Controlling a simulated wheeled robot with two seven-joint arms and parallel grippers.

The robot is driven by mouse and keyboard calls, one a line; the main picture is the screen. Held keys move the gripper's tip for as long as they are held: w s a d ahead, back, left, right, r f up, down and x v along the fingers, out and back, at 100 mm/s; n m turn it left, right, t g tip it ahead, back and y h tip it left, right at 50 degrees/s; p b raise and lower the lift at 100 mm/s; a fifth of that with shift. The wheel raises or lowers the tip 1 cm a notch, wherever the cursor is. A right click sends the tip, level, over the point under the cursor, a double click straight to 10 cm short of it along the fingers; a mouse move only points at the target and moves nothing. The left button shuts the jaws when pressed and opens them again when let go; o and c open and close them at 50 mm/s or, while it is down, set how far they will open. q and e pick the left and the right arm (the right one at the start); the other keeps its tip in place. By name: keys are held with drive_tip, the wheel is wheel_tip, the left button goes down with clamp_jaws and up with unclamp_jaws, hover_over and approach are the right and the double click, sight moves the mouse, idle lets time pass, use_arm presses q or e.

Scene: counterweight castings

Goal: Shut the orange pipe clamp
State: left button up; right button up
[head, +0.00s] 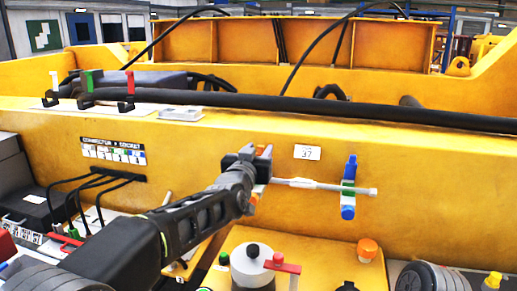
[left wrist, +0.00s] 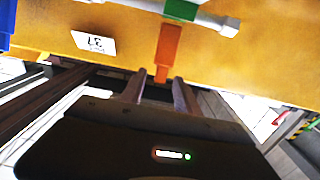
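The orange pipe clamp (head: 253,198) sits at the left end of a thin grey pipe (head: 300,183) on the yellow casting's face. My left gripper covers most of it in the head view. In the left wrist view, which is upside down, its orange arm (left wrist: 168,50) sticks out from the pipe and its tip lies between my fingers. My left gripper (head: 262,160) is open around that tip, with gaps on both sides; its fingers also show in the left wrist view (left wrist: 160,90). Whether the clamp is latched is hidden. My right gripper is not in view.
A blue clamp (head: 348,210) with a green part holds the pipe further right. A white label (head: 307,153) marked 37 is above the pipe. Below stand a white cylinder with a black knob (head: 253,266), a red lever (head: 282,266) and an orange knob (head: 367,249). A thick black hose (head: 300,103) runs above.

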use_arm(q)
clamp_jaws()
idle(0.4)
idle(1.1)
